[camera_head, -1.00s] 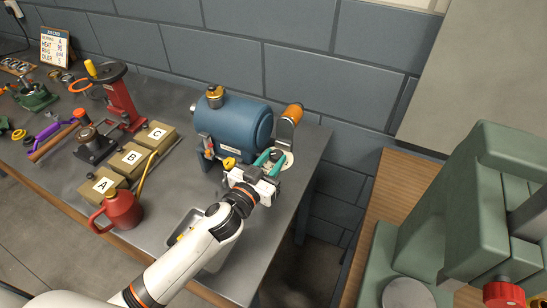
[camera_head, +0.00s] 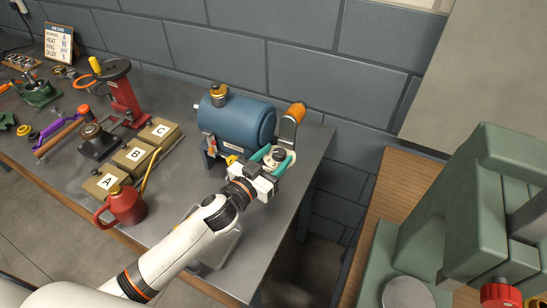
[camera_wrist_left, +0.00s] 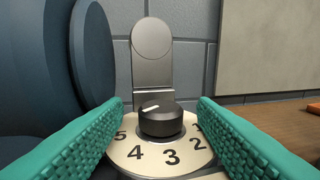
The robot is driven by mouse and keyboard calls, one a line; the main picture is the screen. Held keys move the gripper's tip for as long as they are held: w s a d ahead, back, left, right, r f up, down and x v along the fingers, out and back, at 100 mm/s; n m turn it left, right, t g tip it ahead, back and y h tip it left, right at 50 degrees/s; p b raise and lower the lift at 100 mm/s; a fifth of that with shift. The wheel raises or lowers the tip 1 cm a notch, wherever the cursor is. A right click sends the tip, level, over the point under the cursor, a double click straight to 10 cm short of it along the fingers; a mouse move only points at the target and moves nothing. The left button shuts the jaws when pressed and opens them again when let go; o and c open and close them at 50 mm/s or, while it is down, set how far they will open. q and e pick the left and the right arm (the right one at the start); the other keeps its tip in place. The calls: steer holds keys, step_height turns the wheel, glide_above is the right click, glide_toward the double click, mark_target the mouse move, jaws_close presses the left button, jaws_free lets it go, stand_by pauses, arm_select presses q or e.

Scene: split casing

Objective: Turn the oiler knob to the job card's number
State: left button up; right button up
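The oiler knob (camera_wrist_left: 161,119) is a short black cylinder with a white mark on top, on a cream dial (camera_wrist_left: 135,160) printed with numbers. The dial stands at the right end of the blue motor (camera_head: 237,122). The job card (camera_head: 59,42) stands at the back left; its OILER line appears to read 5, in very small print. My right gripper is out of view.
A metal plate with an orange-topped lever (camera_head: 291,120) rises behind the knob. A green machine (camera_head: 470,200) stands at right.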

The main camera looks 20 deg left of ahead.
arm_select(q)
steer(key=b+v, duration=0.3)
steer(key=v, duration=0.9)
